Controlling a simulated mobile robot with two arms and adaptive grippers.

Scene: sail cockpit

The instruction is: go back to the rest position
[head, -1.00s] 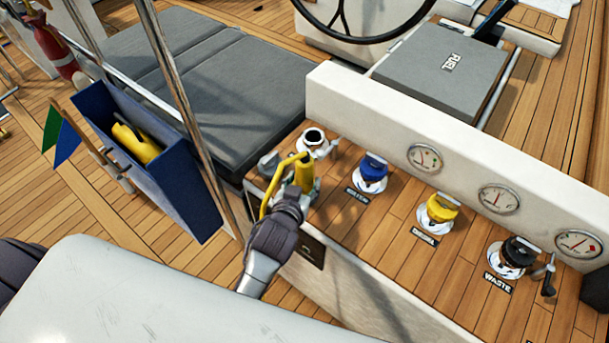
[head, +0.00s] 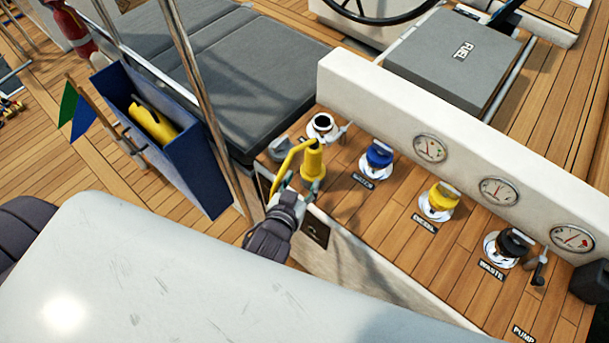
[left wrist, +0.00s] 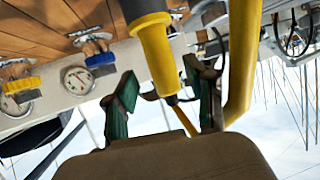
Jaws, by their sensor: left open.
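My left gripper (head: 299,187) is in front of a yellow handled tool (head: 313,160) that stands upright on the wooden console top. In the left wrist view the gripper (left wrist: 165,100) is open, with its two green-padded fingers apart. The yellow tool (left wrist: 158,50) shows beyond and between the fingers, with its curved yellow handle to the right. I cannot tell whether any finger touches it. My right gripper is in neither view.
Behind the tool is a white-based cap (head: 322,127). Blue (head: 378,155), yellow (head: 440,198) and black (head: 512,245) caps line the console (head: 345,215). A blue box (head: 195,165) with a yellow item stands to the left. A steel pole (head: 200,90) rises nearby.

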